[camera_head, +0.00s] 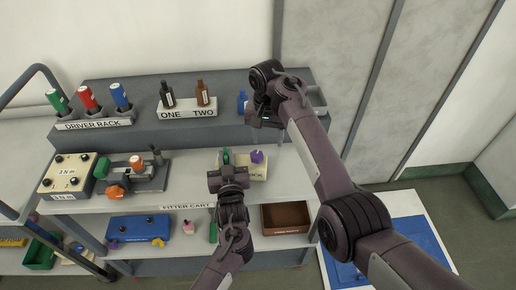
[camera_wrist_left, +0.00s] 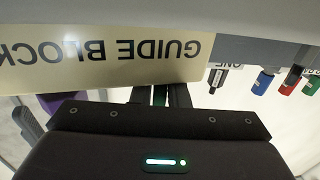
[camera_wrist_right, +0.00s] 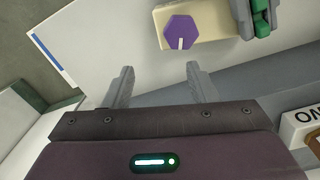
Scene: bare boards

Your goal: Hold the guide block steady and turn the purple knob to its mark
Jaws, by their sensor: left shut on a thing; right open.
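The cream guide block (camera_head: 258,172) sits on the grey cart top. Its "GUIDE BLOCK" label (camera_wrist_left: 110,52) shows upside down in the left wrist view. The purple hexagonal knob (camera_wrist_right: 181,33) stands on the block, with a white line on its face pointing toward the picture's bottom. A separate target mark cannot be made out. My left gripper (camera_head: 226,162) is shut on the green grip (camera_wrist_right: 262,29) at the block's end. My right gripper (camera_wrist_right: 160,72) is open and empty, apart from the knob (camera_head: 257,156) and above the cart beside the raised shelf.
The grey raised shelf (camera_head: 150,135) runs behind the block, with bottles ONE and TWO (camera_head: 188,108), a blue bottle (camera_head: 242,101) and the driver rack (camera_head: 94,124). A clamp-like fixture (camera_head: 138,175) and a cream box (camera_head: 68,174) stand left. A brown tray (camera_head: 285,218) is below.

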